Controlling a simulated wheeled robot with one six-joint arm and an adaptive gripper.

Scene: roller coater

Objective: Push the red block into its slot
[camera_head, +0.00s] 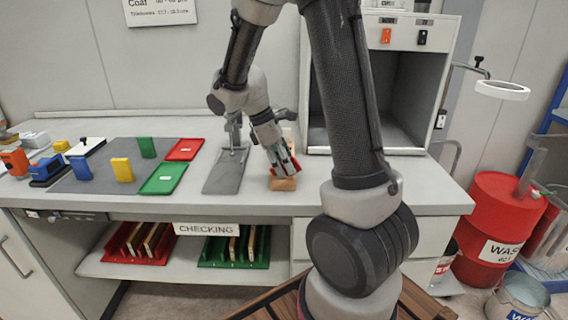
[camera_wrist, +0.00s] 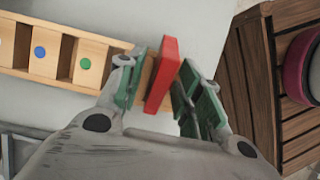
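The red block (camera_wrist: 163,75) stands upright at the right end of a wooden slotted rack (camera_wrist: 45,57), between my gripper's fingers in the wrist view. My gripper (camera_wrist: 165,62) has green finger pads on both sides of the block. Light wood shows between the left finger and the block, and a narrow gap shows on the right, so the fingers look parted. In the head view my gripper (camera_head: 285,165) points down over the rack (camera_head: 284,184), and only a little red shows there. The block's lower part and its slot are hidden.
Rack slots to the left carry blue and green dots. A grey plate (camera_head: 227,172) lies left of the rack. Green (camera_head: 163,179) and red trays (camera_head: 184,149), with upright yellow (camera_head: 122,169), green and blue blocks, stand farther left. An open cabinet (camera_head: 408,85) stands behind right.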

